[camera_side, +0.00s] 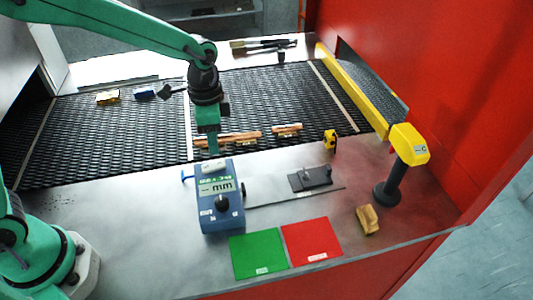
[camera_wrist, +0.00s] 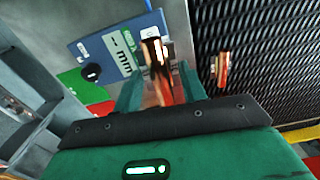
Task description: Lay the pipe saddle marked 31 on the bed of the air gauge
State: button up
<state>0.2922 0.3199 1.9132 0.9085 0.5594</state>
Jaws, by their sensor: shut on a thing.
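My gripper (camera_side: 211,147) is shut on a copper-coloured piece, which shows between my fingers in the wrist view (camera_wrist: 158,75). Its marking cannot be read, so I cannot tell whether it is the saddle marked 31. In the side view my gripper is just behind the blue air gauge (camera_side: 208,215), near the belt's front edge. The gauge has a pale display reading "mm" and a black knob; it also shows in the wrist view (camera_wrist: 105,48), beyond my fingers. Another copper-coloured piece (camera_side: 287,128) lies on the belt and also shows in the wrist view (camera_wrist: 222,70).
The dark mesh belt (camera_side: 95,140) runs behind the metal bench. Green (camera_side: 258,252) and red (camera_side: 312,240) mats lie in front. A small black plate (camera_side: 300,183), a brown block (camera_side: 368,219) and a yellow-headed post (camera_side: 388,190) stand right of the gauge.

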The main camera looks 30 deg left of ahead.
jog(key=shift+d, duration=0.6)
jog(key=s+d, duration=0.3)
jog(key=d, duration=0.6)
jog(key=s+d, duration=0.4)
jog(key=d, duration=0.5)
send_over(271, 187)
jog(key=shift+n, duration=0.4)
notch_tip(271, 187, down, 6)
jog(key=shift+f, duration=2.25)
jog(key=shift+f, duration=0.15)
jog(key=o, duration=1.1)
